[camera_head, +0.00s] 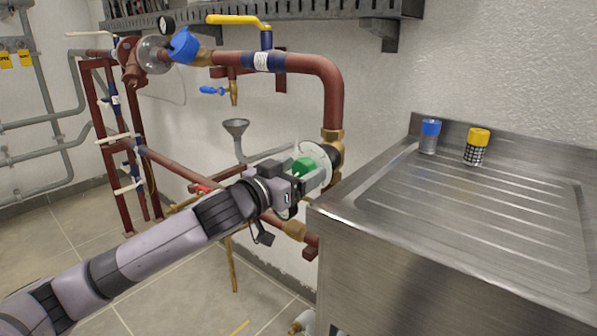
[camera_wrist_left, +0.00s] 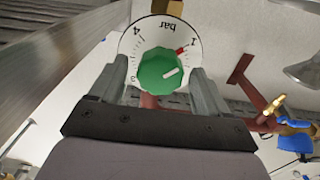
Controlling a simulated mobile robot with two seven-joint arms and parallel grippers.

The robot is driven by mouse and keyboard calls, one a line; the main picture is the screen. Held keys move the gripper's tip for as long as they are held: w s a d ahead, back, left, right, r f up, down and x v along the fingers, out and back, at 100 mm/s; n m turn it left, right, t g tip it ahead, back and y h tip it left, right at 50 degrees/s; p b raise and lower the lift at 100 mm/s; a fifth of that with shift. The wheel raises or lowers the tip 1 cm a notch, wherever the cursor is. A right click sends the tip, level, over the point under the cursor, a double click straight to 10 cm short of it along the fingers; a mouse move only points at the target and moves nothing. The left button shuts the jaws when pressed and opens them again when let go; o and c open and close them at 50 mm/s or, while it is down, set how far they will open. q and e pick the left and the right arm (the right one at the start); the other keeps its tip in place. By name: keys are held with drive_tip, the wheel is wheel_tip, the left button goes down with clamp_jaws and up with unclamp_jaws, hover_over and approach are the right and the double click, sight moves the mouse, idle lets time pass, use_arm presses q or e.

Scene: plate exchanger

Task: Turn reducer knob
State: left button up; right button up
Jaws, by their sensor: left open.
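The reducer knob (camera_head: 304,167) is green and sits on a round white dial on the vertical part of the red-brown pipe. In the left wrist view the green knob (camera_wrist_left: 163,71) has a white pointer line. The dial (camera_wrist_left: 180,30) around it carries "bar", the numbers 1 and 4, and a red mark near the 1. My left gripper (camera_wrist_left: 162,92) is open, with one finger on each side of the knob. I cannot tell whether the fingers touch it. My right gripper is in neither view.
A steel sink counter (camera_head: 400,235) stands close to the right of the knob, with a blue-capped jar (camera_head: 429,137) and a yellow-capped jar (camera_head: 476,147) on it. A yellow-handled valve (camera_head: 240,20) and blue handle (camera_head: 183,46) are above.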

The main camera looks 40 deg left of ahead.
use_arm(q)
drive_tip(key=c, duration=1)
drive_tip(key=shift+c, duration=0.2)
drive_tip(key=shift+m+p, duration=0.3)
drive_tip(key=shift+p, duration=0.05)
